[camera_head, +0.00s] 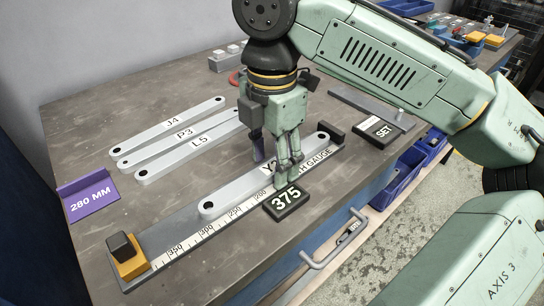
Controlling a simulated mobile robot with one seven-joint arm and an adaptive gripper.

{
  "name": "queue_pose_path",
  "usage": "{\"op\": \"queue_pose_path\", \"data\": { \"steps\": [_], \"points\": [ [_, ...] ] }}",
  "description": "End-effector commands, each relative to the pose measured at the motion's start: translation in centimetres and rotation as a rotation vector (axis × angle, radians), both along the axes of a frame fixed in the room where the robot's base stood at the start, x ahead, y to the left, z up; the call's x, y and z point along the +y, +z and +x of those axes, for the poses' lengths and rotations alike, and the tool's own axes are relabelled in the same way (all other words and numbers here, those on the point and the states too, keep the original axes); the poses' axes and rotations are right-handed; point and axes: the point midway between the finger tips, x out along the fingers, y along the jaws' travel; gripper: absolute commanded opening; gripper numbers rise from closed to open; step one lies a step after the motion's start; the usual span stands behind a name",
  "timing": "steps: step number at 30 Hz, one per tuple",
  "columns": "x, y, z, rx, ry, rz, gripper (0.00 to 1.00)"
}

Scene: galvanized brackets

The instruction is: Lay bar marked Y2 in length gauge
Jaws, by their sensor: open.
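A light grey bar (232,196) with a dark hole at each end lies along the length gauge (190,238). I cannot tell whether the fingers touch the bar. An orange slider (131,266) with a dark knob sits at the gauge's near left end.
Bars J4 (150,137), P3 (165,143) and L5 (175,155) lie side by side behind the gauge. A purple "280 MM" sign (90,200) stands left. A black "375" plate (287,201) is at the gauge's front. A "SET" plate (376,134) lies right.

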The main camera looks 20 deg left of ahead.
Motion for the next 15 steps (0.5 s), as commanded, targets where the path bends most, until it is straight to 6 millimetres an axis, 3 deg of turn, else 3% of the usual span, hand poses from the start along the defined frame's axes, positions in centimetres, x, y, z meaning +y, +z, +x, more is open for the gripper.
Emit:
{"op": "queue_pose_path", "data": {
  "steps": [5, 15],
  "points": [
    [0.1, 2.2, 0.0, 0.000, 0.001, 0.004, 0.50],
    [0.0, 9.2, 0.0, -0.004, -0.005, -0.001, 0.50]
  ]
}}
